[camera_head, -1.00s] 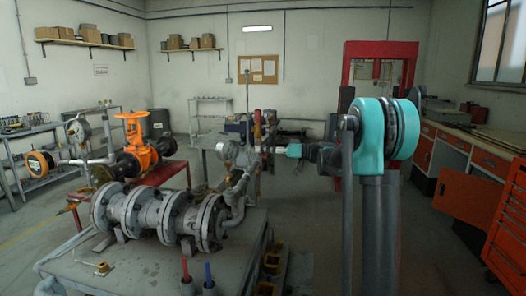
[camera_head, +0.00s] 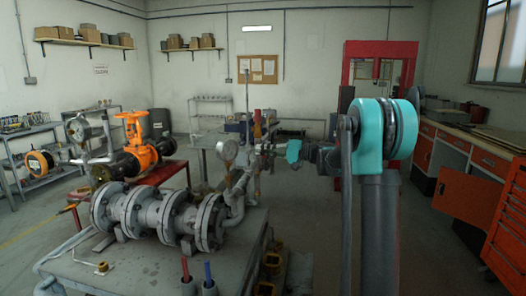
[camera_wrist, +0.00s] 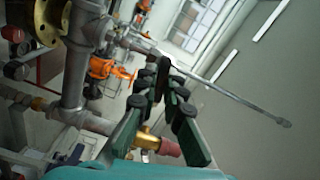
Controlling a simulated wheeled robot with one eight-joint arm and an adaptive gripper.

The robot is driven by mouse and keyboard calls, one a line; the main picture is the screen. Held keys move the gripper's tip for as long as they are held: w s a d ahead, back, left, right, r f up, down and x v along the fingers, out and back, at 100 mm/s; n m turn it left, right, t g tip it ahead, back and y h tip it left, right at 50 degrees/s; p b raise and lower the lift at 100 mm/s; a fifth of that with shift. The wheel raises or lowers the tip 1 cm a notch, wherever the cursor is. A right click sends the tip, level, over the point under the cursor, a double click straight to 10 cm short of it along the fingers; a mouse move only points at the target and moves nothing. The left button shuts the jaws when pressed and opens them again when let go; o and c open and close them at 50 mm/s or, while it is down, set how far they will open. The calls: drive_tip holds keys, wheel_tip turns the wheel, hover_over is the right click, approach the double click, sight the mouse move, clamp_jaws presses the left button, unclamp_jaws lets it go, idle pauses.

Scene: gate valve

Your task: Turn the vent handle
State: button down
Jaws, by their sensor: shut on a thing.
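My gripper (camera_wrist: 165,85) has its dark green fingers drawn together at the tips, beside the grey pipework. They are shut on what I take to be the vent handle; the tips hide most of it. A long thin grey rod (camera_wrist: 235,95) runs from the pipework past the fingertips. A red grip (camera_wrist: 170,148) on a brass fitting shows behind the fingers, apart from the tips. In the head view my gripper (camera_head: 280,150) reaches left to the pipework by the round gauge (camera_head: 228,150); its fingertips are small and unclear there.
A grey flanged pipe (camera_head: 150,212) lies on the metal bench in front. An orange valve (camera_head: 137,142) stands on a red table to the left. A red tool cabinet (camera_head: 505,225) is at the right. The floor between the bench and cabinets looks free.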

drive_tip(key=shift+m, duration=1.3)
drive_tip(key=shift+f, duration=0.1)
drive_tip(key=c, duration=1.6)
unclamp_jaws()
drive_tip(key=d, duration=0.4)
drive_tip(key=s+d, duration=0.1)
drive_tip(key=d, duration=0.3)
drive_tip(key=s+d, duration=0.1)
drive_tip(key=d, duration=0.3)
drive_tip(key=shift+s, duration=0.1)
